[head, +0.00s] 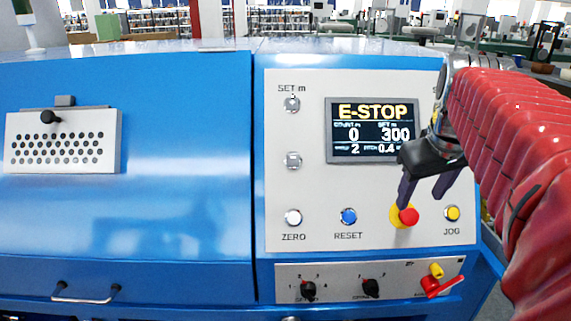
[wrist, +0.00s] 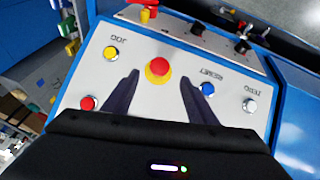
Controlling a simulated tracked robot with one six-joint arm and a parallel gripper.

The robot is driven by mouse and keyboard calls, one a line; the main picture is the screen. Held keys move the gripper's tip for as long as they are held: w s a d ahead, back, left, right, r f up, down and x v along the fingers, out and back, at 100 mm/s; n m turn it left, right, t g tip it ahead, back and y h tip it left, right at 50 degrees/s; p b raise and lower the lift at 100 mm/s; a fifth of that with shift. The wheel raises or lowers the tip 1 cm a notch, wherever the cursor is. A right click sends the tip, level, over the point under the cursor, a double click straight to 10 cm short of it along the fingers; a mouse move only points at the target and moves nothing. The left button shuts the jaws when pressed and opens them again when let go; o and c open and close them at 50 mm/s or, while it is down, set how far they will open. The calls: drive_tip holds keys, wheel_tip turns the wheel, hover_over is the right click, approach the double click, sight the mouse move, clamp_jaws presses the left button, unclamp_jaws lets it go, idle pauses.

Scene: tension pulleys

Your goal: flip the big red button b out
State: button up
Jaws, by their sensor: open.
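The big red button (head: 408,216) sits on a yellow base on the light control panel (head: 300,215), between the blue RESET button (head: 348,216) and the yellow JOG button (head: 452,213). In the wrist view the red button (wrist: 159,68) shows whole, just beyond and between the fingertips. My gripper (head: 424,198) is open and empty, its two dark fingers reaching down toward the button from above. In the wrist view my gripper (wrist: 166,80) has its fingers spread on either side of the button. I cannot tell whether they touch the panel.
A screen (head: 374,130) reading E-STOP is above the button. Below are two black knobs (head: 371,288) and a red lever (head: 442,287). A white ZERO button (head: 293,217) is at left. Another red button (wrist: 88,103) lies beside the left finger in the wrist view.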

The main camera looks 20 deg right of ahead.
drive_tip(key=v, duration=0.5)
drive_tip(key=shift+s+a+r, duration=0.1)
drive_tip(key=shift+r, duration=0.25)
drive_tip(key=a+f+m, duration=0.3)
drive_tip(key=a+f, duration=0.3)
drive_tip(key=f, duration=0.5)
drive_tip(key=s+a+f+n+y, duration=0.1)
drive_tip(key=a+f, duration=0.3)
drive_tip(key=a, duration=0.5)
drive_tip(key=s+a+f+n+t+y, duration=0.1)
drive_tip(key=s+a+f+n, duration=0.2)
drive_tip(key=a+f, duration=0.2)
drive_tip(key=a, duration=0.3)
drive_tip(key=shift+s+a+f+y, duration=0.15)
drive_tip(key=shift+a+f+y, duration=0.05)
drive_tip(key=shift+a+y, duration=0.2)
drive_tip(key=shift+c, duration=0.4)
